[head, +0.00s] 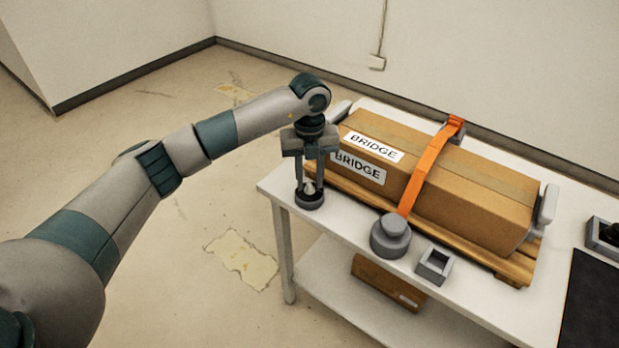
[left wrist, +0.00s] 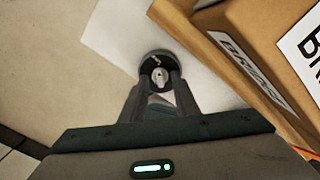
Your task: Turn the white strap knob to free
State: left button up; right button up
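The white strap knob (left wrist: 160,77) is a small white handle on a dark round base (head: 309,201) at the table's front left corner. It also shows, partly hidden, in the head view (head: 309,188). My left gripper (head: 309,184) points straight down over it, with its fingers apart, one on each side of the knob. A small gap seems to show between knob and fingers in the left wrist view (left wrist: 160,88); contact is not clear. An orange strap (head: 428,172) runs over the cardboard box (head: 480,205) to a grey round fitting (head: 391,236). My right gripper is out of view.
The box, labelled BRIDGE, lies on a wooden pallet (head: 508,269) on the white table (head: 345,225). A grey square socket (head: 434,263) stands beside the round fitting. A smaller box (head: 388,285) is on the lower shelf. Open floor lies left of the table.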

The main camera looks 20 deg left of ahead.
aim_at(310, 185)
pick_arm(q)
jog(key=shift+r, duration=0.1)
